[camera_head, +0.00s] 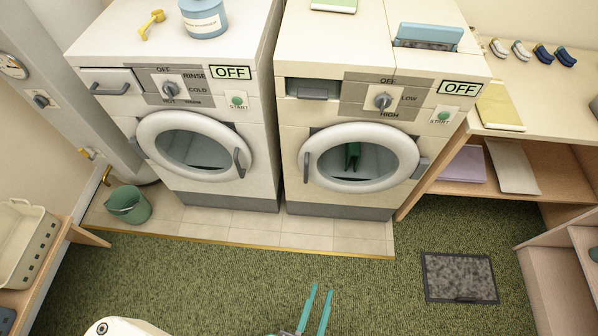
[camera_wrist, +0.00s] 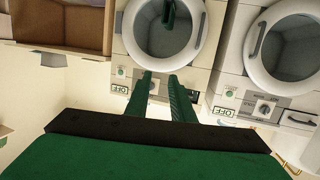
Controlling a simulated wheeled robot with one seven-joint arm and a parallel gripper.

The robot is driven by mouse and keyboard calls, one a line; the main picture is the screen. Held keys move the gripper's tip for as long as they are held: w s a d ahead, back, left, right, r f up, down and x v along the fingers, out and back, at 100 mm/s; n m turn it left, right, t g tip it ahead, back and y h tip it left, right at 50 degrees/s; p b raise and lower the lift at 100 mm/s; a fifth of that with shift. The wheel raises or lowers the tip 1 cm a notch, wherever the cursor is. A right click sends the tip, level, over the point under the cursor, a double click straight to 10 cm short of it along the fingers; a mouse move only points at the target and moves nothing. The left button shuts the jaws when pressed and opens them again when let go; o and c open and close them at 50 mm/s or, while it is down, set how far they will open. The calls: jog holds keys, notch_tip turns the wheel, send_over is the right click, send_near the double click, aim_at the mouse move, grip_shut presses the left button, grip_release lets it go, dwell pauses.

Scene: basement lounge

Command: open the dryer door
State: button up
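The dryer (camera_head: 350,90) is the right-hand cream machine with the LOW/HIGH dial; its sign reads OFF. Its round white-rimmed door (camera_head: 360,157) looks closed. The upright grey door handle (camera_head: 306,167) is on the door's left side, and a grey hinge (camera_head: 420,168) is on the right. Something dark green (camera_head: 352,156) shows behind the glass. In the wrist view, which looks upside down, the dryer door (camera_wrist: 130,42) is beyond the fingertips. My gripper (camera_head: 321,288) has two teal fingers, apart and empty, over the carpet in front of the dryer, clear of the door.
The washer (camera_head: 180,100), also reading OFF, stands left with its door closed. A green bucket (camera_head: 128,205) is on the tiled strip at left. A wooden shelf unit (camera_head: 535,165) stands close on the dryer's right. A grey mat (camera_head: 459,277) lies on the otherwise open carpet.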

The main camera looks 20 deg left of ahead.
jog(key=w+a+f+n+y, duration=0.1)
jog(key=w+a+f+y, duration=0.1)
jog(key=w+f, duration=0.5)
jog(key=n+y, duration=0.4)
jog(key=y, duration=0.2)
send_near(306, 174)
jog(key=x, duration=1)
jog(key=shift+w+a+f, duration=0.1)
jog(key=shift+w+f, duration=0.05)
jog(key=shift+w, duration=0.25)
jog(key=shift+c, duration=0.4)
grip_shut()
